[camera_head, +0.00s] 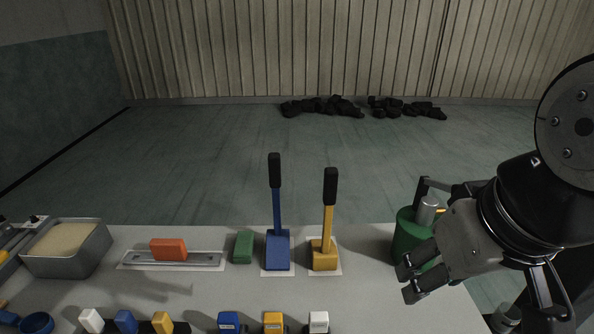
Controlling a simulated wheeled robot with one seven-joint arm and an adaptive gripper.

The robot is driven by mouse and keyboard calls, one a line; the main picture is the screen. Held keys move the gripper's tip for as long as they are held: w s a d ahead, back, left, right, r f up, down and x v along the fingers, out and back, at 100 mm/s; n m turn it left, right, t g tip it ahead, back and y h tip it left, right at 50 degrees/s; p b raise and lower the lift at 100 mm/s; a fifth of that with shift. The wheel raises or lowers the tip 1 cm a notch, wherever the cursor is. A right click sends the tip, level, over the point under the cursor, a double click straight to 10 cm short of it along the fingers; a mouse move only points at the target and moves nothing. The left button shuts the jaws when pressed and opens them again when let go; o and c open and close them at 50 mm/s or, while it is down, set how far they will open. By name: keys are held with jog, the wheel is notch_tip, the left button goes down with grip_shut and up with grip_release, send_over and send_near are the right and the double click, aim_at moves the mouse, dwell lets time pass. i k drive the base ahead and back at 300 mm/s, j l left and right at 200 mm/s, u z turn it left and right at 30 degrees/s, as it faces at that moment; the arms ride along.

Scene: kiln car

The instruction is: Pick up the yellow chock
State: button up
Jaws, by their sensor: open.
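A yellow chock (324,255) with an upright yellow stem and black grip stands on a pale patch at the middle right of the table. A matching blue one (278,250) stands just left of it. My gripper (409,281) is at the right, open, its fingers pointing left and down. The gripper is apart from the yellow chock, to its right, with nothing visible between its fingers.
A green cylindrical container (403,240) stands behind my gripper, partly hidden. A green block (243,247), an orange block (168,249) on a metal strip and a sand tray (100,258) are left. Small coloured items line the near edge, including a yellow one (273,320).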

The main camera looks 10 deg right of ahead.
aim_at(324, 252)
jog(key=i+j+z, duration=0.1)
jog(key=i+j, duration=0.15)
jog(key=i, duration=0.15)
jog(key=i+j, duration=0.25)
jog(key=i, duration=0.15)
jog(key=z, duration=0.05)
